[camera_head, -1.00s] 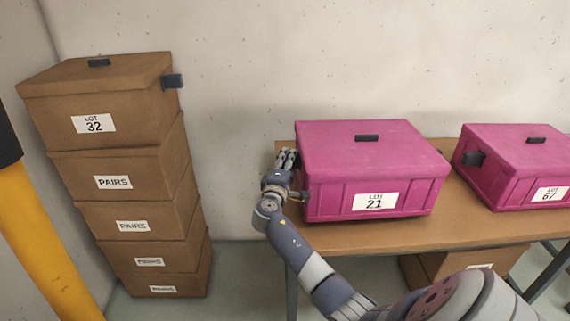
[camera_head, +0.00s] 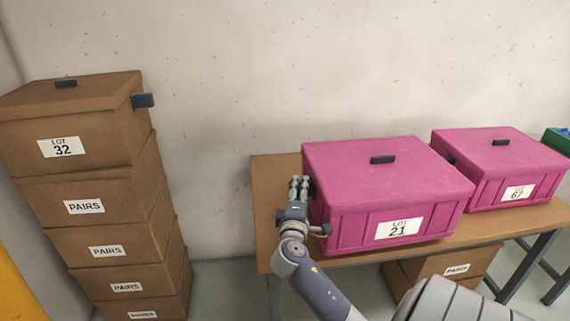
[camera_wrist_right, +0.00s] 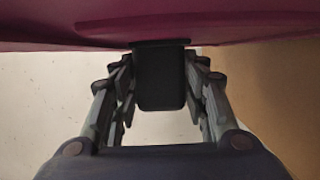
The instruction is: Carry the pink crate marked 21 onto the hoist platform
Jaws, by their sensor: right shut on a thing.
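The pink crate marked 21 (camera_head: 378,205) is at the table's front edge, lid on top with a black handle. I cannot tell whether its base touches the table. My right gripper (camera_head: 300,188) is at the crate's left side. In the right wrist view the gripper (camera_wrist_right: 160,85) is shut on the crate's black side handle (camera_wrist_right: 160,78), with fingers on both sides of it. The crate's pink side (camera_wrist_right: 225,25) fills the top there. The crate's right side handle is hidden. My left gripper and the hoist platform are not in view.
The brown table (camera_head: 268,205) has bare surface left of the crate. Pink crate 67 (camera_head: 498,175) stands close behind to the right. A tall stack of brown boxes (camera_head: 85,165) stands left, a brown box (camera_head: 440,263) under the table, a yellow piece (camera_head: 25,285) at lower left.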

